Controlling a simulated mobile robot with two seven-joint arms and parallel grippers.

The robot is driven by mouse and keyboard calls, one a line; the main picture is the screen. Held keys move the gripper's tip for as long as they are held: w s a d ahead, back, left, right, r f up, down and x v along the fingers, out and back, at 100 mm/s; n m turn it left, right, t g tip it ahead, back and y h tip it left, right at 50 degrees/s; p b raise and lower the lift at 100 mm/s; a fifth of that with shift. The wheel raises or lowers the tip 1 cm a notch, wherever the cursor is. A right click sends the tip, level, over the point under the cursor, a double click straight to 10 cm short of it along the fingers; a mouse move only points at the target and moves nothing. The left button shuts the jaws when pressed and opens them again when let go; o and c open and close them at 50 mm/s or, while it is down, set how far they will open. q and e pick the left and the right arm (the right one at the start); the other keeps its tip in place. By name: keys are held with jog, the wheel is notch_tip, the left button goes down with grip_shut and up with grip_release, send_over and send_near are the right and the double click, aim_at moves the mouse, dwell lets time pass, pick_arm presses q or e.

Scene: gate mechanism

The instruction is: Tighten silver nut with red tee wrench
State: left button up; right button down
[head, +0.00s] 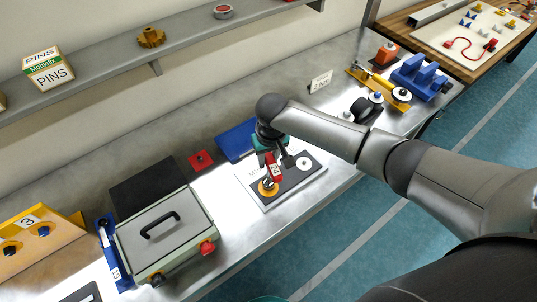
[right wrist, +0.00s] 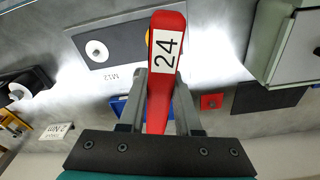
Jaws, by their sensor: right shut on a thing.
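The red tee wrench (head: 274,170) carries a white label "24". My right gripper (head: 271,160) is shut on it; in the right wrist view the wrench (right wrist: 163,70) stands between the two grey fingers. The wrench is over the dark plate (head: 291,181) of the "M12" board, close to the yellow disc (head: 266,191). A small silver piece (head: 268,184), seemingly the nut, shows on that disc. I cannot tell whether the wrench touches it. In the right wrist view the wrench hides most of the disc. My left gripper is not in view.
A white round piece (head: 304,163) sits on the same plate. A blue block (head: 236,140) lies behind the board, a red square (head: 201,160) to its left. A grey-green case (head: 165,235) with a black handle stands left. Bare bench lies between case and board.

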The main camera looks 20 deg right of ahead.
jog(key=shift+r, duration=0.1)
jog(key=shift+r+p, duration=0.55)
jog(key=shift+p, duration=0.15)
jog(key=shift+r, duration=2.5)
jog(key=shift+w, duration=0.15)
